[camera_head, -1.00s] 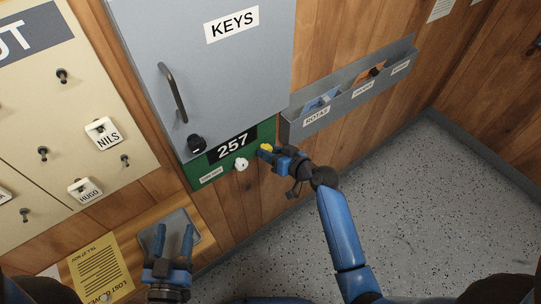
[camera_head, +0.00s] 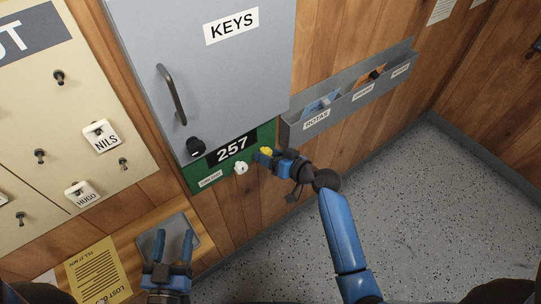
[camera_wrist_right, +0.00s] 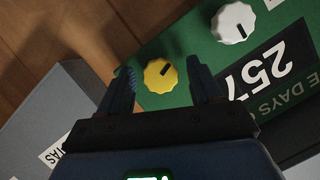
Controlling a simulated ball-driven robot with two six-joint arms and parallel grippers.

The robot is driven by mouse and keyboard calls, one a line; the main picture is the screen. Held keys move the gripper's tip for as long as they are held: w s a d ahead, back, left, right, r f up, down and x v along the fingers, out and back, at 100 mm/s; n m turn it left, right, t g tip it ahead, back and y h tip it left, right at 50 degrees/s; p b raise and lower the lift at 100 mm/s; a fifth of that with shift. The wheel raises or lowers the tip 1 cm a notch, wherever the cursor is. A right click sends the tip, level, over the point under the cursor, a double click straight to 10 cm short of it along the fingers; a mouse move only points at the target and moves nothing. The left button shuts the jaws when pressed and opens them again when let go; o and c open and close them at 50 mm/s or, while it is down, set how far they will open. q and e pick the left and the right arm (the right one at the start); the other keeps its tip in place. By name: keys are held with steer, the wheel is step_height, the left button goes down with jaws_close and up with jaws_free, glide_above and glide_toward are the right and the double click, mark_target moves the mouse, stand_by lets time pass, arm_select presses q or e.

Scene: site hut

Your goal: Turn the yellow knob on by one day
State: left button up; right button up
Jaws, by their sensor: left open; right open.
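The yellow knob (camera_wrist_right: 160,76) sits on the green panel (camera_wrist_right: 196,45) and carries a dark pointer mark. In the head view the yellow knob (camera_head: 266,151) is partly hidden by my right gripper (camera_head: 268,158). In the right wrist view my right gripper (camera_wrist_right: 160,84) is open, with one finger on each side of the knob; whether they touch it I cannot tell. The counter (camera_head: 233,149) on the panel reads 257. A white knob (camera_head: 240,167) is to the left of the yellow one. My left gripper (camera_head: 174,246) is open and empty at lower left.
A grey key cabinet (camera_head: 215,80) with a handle stands above the panel. A grey file rack (camera_head: 345,104) is on the wall to the right. A tag board (camera_head: 60,130) is at the left. A grey pad (camera_head: 205,237) lies near my left gripper.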

steer(key=b+v, duration=0.2)
steer(key=v, duration=0.9)
steer(key=shift+w, duration=0.1)
stand_by(0.5)
